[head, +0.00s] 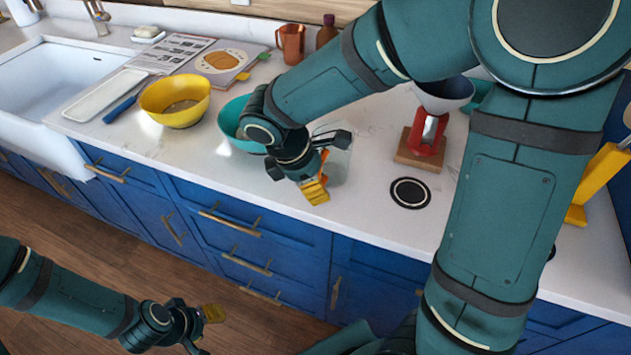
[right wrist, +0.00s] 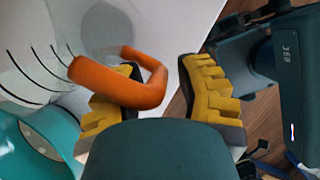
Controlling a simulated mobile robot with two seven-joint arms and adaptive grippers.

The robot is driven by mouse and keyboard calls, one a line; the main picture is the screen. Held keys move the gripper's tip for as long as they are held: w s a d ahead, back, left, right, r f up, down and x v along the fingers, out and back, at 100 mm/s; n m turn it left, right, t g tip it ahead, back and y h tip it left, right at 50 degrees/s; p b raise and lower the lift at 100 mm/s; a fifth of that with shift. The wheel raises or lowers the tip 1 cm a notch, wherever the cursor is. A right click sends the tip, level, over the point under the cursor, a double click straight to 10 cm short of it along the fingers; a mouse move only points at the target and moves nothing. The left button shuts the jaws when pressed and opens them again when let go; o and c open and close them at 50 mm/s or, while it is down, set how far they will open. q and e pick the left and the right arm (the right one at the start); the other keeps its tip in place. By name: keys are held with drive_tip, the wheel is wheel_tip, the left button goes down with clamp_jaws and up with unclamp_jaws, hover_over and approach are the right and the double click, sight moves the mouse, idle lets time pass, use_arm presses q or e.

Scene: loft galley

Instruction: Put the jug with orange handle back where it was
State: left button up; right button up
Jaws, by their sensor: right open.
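The clear jug (head: 341,163) stands on the white counter near its front edge, partly hidden behind my right gripper (head: 318,178). In the right wrist view its see-through wall with black measuring lines (right wrist: 30,68) is at left, and its orange handle (right wrist: 150,92) sticks out toward the fingers. My right gripper (right wrist: 163,98) is open. The handle overlaps the left finger in that view, and the right finger stands apart from it; I cannot tell whether they touch. My left gripper (head: 205,331) is low over the floor, away from the counter, with its fingers apart and empty.
A teal bowl (head: 231,125) is just left of the jug, with a yellow bowl (head: 175,103) farther left. A black round coaster (head: 410,192) and a red stand on a wooden base (head: 418,153) are to the right. Free counter lies between jug and coaster.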

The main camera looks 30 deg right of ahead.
drive_tip(key=p+v, duration=0.3)
drive_tip(key=v, duration=0.9)
drive_tip(key=shift+s+d, duration=0.1)
